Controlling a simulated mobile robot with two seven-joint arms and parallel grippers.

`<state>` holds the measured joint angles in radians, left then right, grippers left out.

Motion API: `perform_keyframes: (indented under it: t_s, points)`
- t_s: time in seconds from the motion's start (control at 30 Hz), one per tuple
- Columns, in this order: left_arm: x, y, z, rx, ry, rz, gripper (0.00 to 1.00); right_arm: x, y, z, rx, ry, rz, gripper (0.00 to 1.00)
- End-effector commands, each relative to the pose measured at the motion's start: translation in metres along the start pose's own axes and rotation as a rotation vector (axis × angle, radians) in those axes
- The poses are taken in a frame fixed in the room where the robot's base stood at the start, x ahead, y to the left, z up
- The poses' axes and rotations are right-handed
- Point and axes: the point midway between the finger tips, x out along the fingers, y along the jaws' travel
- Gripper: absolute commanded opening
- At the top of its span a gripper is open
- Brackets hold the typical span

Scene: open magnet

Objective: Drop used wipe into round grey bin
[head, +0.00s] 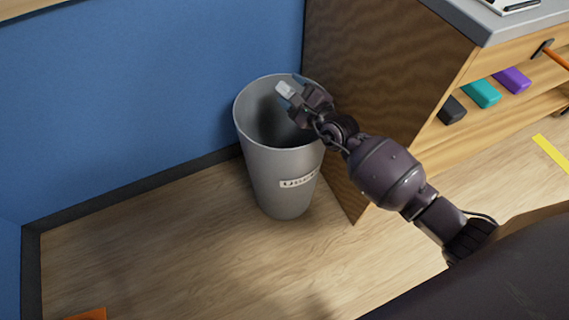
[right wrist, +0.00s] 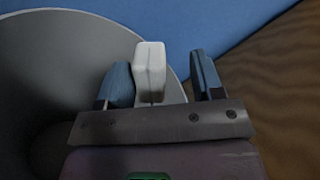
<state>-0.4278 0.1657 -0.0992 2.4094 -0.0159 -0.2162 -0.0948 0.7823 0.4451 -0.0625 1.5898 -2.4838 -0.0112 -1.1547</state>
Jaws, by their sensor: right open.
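The round grey bin (head: 279,172) stands upright on the floor against the blue wall, with a partly hidden label on its side. My right gripper (head: 303,95) is over the right side of its mouth. A small white thing, apparently the used wipe (head: 285,90), shows at the fingertips. In the right wrist view the wipe (right wrist: 150,68) lies between the open fingers, close to the left finger, with a gap to the right one. The bin's inner wall (right wrist: 60,45) shows behind it. The bin's bottom is dark. My left gripper is out of view.
A wooden cabinet (head: 345,75) with a grey top stands close on the bin's right. Its shelf holds purple (head: 513,79), teal (head: 482,93) and black (head: 452,110) items. The wooden floor (head: 160,245) left of the bin is mostly clear, with an orange item (head: 88,314) at the bottom edge.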

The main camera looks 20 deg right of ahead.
Motion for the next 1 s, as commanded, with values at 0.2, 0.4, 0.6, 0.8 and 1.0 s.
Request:
perform_keyframes:
  t_s: [0.2,0.4,0.6,0.8,1.0]
  points:
    - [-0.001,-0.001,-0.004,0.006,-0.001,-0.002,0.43,-0.014,-0.002,0.001,-0.001,0.000,0.000,0.61]
    - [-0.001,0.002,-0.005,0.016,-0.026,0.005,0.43,-0.045,-0.003,0.002,-0.001,-0.002,-0.001,0.61]
    - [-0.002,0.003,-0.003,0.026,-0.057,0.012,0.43,-0.077,-0.003,0.002,-0.002,-0.001,-0.002,0.61]
    - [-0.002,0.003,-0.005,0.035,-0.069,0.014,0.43,-0.100,-0.001,0.001,-0.001,-0.001,0.000,0.61]
    - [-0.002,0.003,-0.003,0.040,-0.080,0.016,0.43,-0.108,0.000,0.000,-0.001,0.000,0.000,0.61]
